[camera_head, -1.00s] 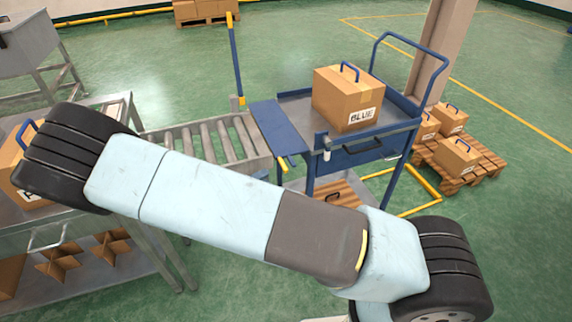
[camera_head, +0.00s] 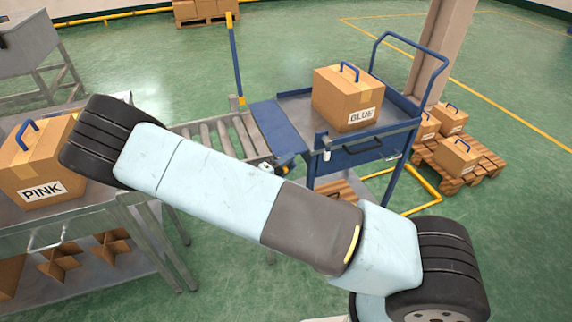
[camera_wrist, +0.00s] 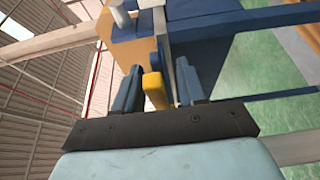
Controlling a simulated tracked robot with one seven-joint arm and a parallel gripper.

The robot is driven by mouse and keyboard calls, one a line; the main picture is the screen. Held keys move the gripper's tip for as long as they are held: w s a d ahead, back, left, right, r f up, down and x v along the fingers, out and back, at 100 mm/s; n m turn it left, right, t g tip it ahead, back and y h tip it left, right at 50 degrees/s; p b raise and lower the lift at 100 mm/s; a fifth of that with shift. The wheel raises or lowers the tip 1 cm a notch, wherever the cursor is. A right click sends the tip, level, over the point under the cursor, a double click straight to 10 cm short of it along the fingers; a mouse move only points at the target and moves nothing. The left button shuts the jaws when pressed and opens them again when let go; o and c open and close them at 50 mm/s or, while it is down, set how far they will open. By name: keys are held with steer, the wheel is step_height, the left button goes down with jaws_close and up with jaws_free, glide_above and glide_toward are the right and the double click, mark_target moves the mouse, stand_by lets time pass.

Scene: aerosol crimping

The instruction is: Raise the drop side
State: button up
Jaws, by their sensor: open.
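The blue trolley (camera_head: 362,158) has a flat blue side panel (camera_head: 279,130), which looks like the drop side, folded outward on its left, level or nearly so. My gripper (camera_wrist: 157,88) is open, with a yellow tab (camera_wrist: 154,90) showing between its two blue-grey fingers. I cannot tell whether either finger touches the tab. In the head view my gripper (camera_head: 283,168) is small, at the panel's near end, and partly hidden by my arm. A white knob (camera_head: 327,155) sits at the trolley's near corner.
A carton marked BLUE (camera_head: 347,98) stands on the trolley. A roller conveyor (camera_head: 222,137) lies left of the panel. A carton marked PINK (camera_head: 40,165) is on the metal bench at left. A pallet (camera_head: 460,165) with cartons stands at right.

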jaws_close()
stand_by(0.4)
steer(key=shift+a, duration=0.25)
steer(key=shift+d+r, duration=0.1)
steer(key=shift+d, duration=0.05)
